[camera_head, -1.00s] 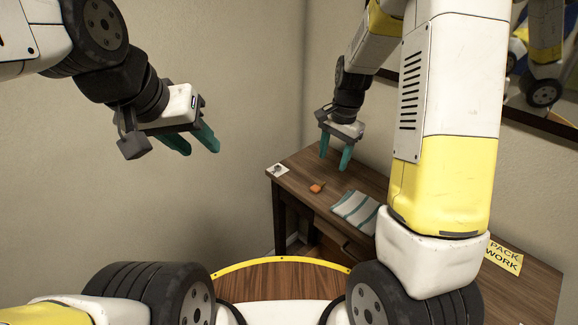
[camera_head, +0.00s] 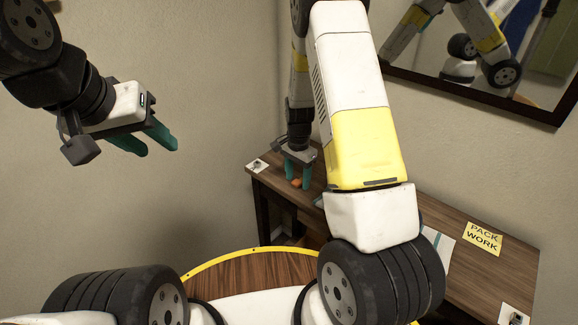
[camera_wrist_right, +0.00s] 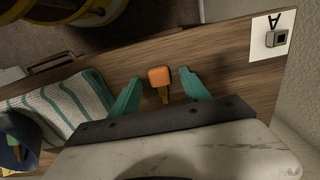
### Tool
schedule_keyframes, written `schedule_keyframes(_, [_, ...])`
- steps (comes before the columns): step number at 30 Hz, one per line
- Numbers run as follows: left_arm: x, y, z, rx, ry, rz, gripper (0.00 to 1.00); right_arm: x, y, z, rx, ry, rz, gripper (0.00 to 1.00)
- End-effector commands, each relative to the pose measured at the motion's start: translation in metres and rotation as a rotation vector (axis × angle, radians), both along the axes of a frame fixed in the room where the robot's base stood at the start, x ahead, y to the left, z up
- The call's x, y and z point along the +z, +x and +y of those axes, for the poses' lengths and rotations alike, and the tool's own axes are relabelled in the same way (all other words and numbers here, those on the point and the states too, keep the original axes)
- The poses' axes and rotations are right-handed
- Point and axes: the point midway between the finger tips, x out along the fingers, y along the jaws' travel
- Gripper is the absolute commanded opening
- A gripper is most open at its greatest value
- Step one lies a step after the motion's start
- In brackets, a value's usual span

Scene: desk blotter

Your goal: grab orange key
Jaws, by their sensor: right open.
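The orange key (camera_wrist_right: 159,78) lies on the wooden desk, with an orange head and a yellowish shaft, in the right wrist view. In the head view the orange key (camera_head: 297,183) shows between the fingers of my right gripper (camera_head: 297,182). In the right wrist view the teal fingers of my right gripper (camera_wrist_right: 161,92) are apart, one on each side of the key, and seem not to touch it. My left gripper (camera_head: 152,145) hangs empty in the air at the left, its teal fingers apart.
A striped cloth (camera_wrist_right: 62,105) lies on the desk beside the key. A white card with a small grey object (camera_wrist_right: 271,40) lies near the desk's edge. A yellow "PACK WORK" note (camera_head: 482,238) lies further along the desk (camera_head: 430,285). A framed mirror (camera_head: 470,85) hangs on the wall.

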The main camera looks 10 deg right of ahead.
Motion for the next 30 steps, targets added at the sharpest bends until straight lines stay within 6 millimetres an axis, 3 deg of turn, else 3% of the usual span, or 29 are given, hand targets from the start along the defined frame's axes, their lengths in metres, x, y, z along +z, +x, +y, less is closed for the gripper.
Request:
schedule_keyframes(6, [0.000, 0.000, 0.000, 0.000, 0.000, 0.000, 0.40, -0.001, 0.000, 0.000, 0.000, 0.001, -0.001, 0.55])
schedule_keyframes(15, [0.000, 0.000, 0.000, 0.000, 0.000, 0.000, 0.40, -0.001, 0.000, 0.000, 0.001, 0.001, -0.001, 0.00])
schedule_keyframes(25, [0.000, 0.000, 0.000, 0.000, 0.000, 0.000, 0.40, 0.001, 0.000, 0.000, 0.001, 0.001, -0.001, 0.00])
schedule_keyframes(30, [0.000, 0.000, 0.000, 0.000, 0.000, 0.000, 0.40, 0.012, 0.001, 0.001, 0.002, 0.000, -0.002, 0.00])
